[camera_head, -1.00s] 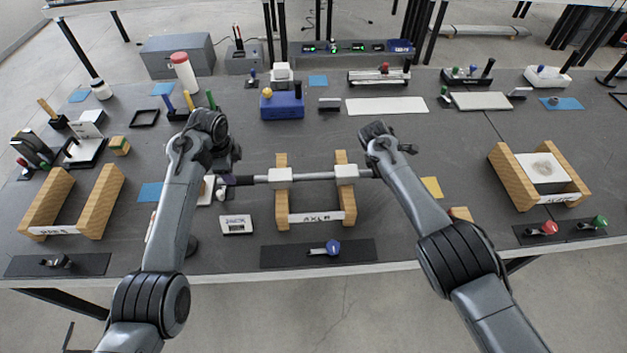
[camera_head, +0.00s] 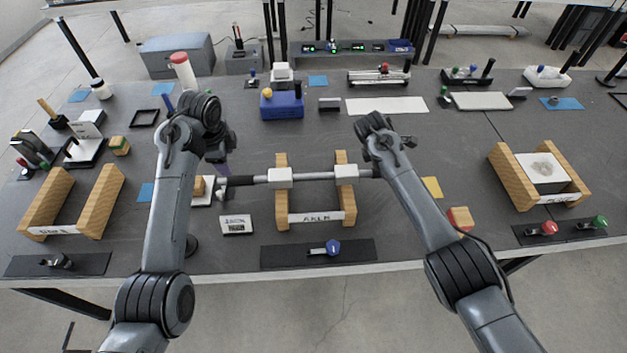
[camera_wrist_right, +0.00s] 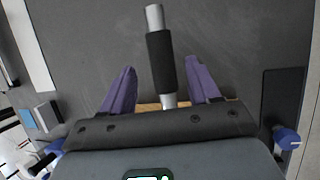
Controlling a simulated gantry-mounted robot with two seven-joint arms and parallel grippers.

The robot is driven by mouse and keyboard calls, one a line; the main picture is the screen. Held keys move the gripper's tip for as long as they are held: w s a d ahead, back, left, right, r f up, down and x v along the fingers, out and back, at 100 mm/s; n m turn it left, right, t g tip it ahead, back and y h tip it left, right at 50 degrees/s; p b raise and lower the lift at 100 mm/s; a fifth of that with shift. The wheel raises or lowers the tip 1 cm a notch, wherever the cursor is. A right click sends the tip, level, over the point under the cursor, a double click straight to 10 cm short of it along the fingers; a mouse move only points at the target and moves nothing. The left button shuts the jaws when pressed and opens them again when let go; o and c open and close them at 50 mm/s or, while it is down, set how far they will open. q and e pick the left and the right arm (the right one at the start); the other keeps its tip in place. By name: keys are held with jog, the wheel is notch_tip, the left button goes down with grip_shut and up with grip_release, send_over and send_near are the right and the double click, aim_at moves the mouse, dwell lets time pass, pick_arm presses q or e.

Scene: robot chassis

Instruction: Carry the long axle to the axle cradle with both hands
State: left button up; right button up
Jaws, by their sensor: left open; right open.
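The long axle (camera_head: 313,177) is a thin grey rod. It lies level across the two wooden rails of the axle cradle (camera_head: 283,208), with a white block at each rail. Its dark left grip (camera_head: 241,181) shows clear of my left gripper (camera_head: 222,168), which is open and close to the axle's left end. My right gripper is mostly hidden behind its own arm in the head view. In the right wrist view, my right gripper (camera_wrist_right: 160,88) is open, its purple fingers apart on either side of the axle's dark right grip (camera_wrist_right: 160,60).
Similar wooden cradles stand at the left (camera_head: 100,202) and right (camera_head: 505,175). A dark strip with a blue knob (camera_head: 333,247) lies in front of the axle cradle. Bare table lies behind the axle.

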jog(key=v, duration=0.8)
jog(key=shift+r, duration=0.1)
